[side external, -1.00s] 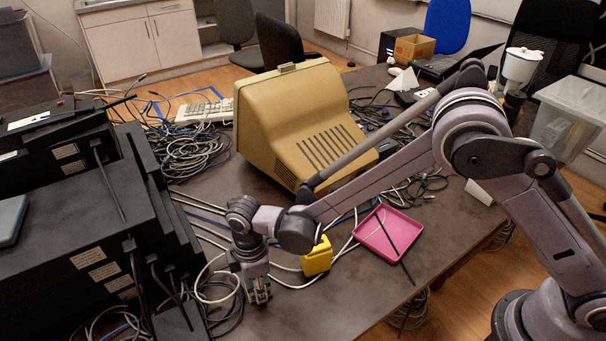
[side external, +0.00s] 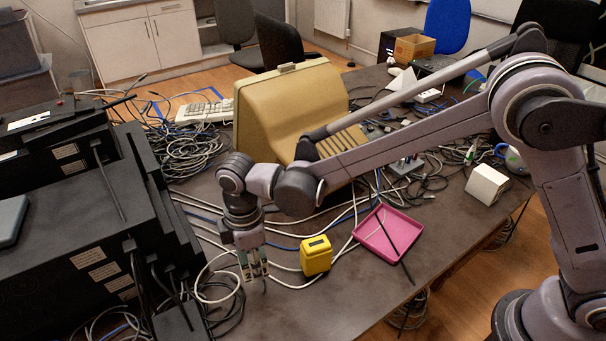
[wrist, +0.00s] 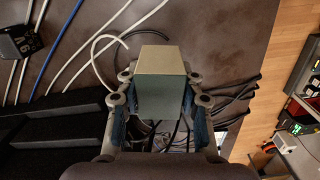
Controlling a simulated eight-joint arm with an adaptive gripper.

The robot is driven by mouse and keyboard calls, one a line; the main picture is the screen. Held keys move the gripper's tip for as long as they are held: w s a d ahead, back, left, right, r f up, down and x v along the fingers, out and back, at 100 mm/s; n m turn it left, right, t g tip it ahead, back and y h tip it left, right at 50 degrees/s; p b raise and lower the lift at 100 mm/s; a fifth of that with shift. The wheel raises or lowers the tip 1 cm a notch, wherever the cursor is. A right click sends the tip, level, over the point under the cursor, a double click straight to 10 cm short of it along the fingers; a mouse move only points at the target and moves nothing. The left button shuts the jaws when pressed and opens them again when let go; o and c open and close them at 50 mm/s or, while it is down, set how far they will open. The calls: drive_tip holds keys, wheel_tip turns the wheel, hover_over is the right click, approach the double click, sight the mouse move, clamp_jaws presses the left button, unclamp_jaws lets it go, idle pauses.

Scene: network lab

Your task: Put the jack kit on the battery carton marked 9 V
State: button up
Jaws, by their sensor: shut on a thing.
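My gripper (side external: 254,277) points down above the table, left of a yellow box. It is shut on a plain grey-green box (wrist: 163,80), which I take for the jack kit; no marking on it can be read. The fingers stand on both sides of it in the wrist view. At the upper left of the wrist view lies a dark face with light marks, which look like an upside-down 9 V, so I take it for the battery carton (wrist: 15,38). I cannot tell whether this is the yellow box's dark top.
The yellow box (side external: 316,257) has a dark panel on top. A pink tray (side external: 372,246) with a dark rod across it lies to its right. Black equipment (side external: 80,225) is stacked at left. A beige monitor (side external: 275,130) stands behind. Cables cross the table; the front is clearer.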

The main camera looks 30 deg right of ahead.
wheel_tip(320, 180, up, 16)
drive_tip(key=w+d+m, duration=0.2)
drive_tip(key=w+d, duration=0.1)
drive_tip(key=d, duration=1)
drive_tip(key=w+d+m, duration=0.2)
drive_tip(key=d+m, duration=0.1)
drive_tip(key=d, duration=1)
drive_tip(key=w+d+m, duration=0.2)
drive_tip(key=w+d, duration=0.1)
drive_tip(key=d, duration=1)
drive_tip(key=s+d+m, duration=0.2)
drive_tip(key=s+d, duration=0.3)
drive_tip(key=d, duration=0.5)
drive_tip(key=s+d+m, duration=0.2)
drive_tip(key=s+d, duration=0.4)
drive_tip(key=d, duration=0.5)
drive_tip(key=s+d+m, duration=0.5)
drive_tip(key=s+d, duration=0.8)
drive_tip(key=s, duration=0.5)
hover_over(491, 174)
wheel_tip(491, 174, down, 12)
drive_tip(key=shift+d, duration=0.1)
drive_tip(key=shift+f, duration=2.05)
